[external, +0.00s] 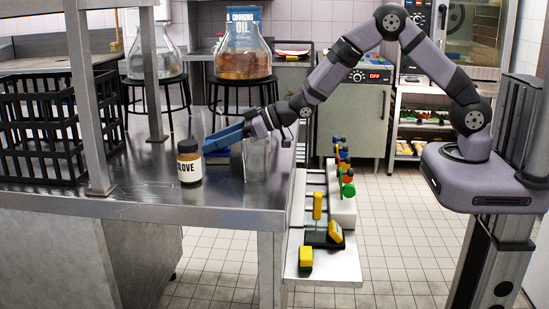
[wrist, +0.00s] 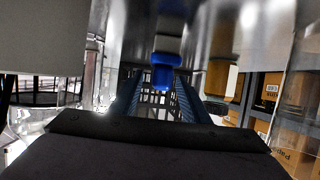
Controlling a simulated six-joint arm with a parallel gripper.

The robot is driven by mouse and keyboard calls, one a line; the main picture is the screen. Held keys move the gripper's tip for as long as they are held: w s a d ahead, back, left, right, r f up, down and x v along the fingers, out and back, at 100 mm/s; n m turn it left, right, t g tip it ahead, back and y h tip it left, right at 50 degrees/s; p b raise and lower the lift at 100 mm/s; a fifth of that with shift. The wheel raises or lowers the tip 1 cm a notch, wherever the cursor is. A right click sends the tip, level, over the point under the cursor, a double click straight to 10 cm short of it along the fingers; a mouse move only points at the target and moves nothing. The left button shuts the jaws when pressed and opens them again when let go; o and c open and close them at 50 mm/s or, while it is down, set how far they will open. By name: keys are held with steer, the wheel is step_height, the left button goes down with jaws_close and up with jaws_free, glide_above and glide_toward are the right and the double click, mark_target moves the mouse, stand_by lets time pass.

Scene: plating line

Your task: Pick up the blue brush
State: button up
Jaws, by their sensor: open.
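The blue brush appears to be the bright blue object (wrist: 166,70) in the wrist view, ahead of my fingers near the picture's middle; its full shape is unclear. My gripper (external: 211,146) reaches left over the steel counter in the external view, with its blue fingers just above and right of the clove jar. In the wrist view my gripper (wrist: 158,80) has its fingers apart, with the blue object between or just beyond their tips. I cannot tell whether they touch it.
The clove jar (external: 189,166) and a clear glass container (external: 257,160) stand close below my gripper. A steel post (external: 84,100) and black crates (external: 38,130) are left. A low shelf with colored items (external: 330,240) is right. The counter's front (external: 150,203) is clear.

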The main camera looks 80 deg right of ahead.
steer(key=shift+p+x, duration=0.55)
steer(key=shift+x, duration=1.35)
steer(key=shift+s, duration=0.1)
steer(key=c, duration=1)
steer(key=shift+r, duration=0.1)
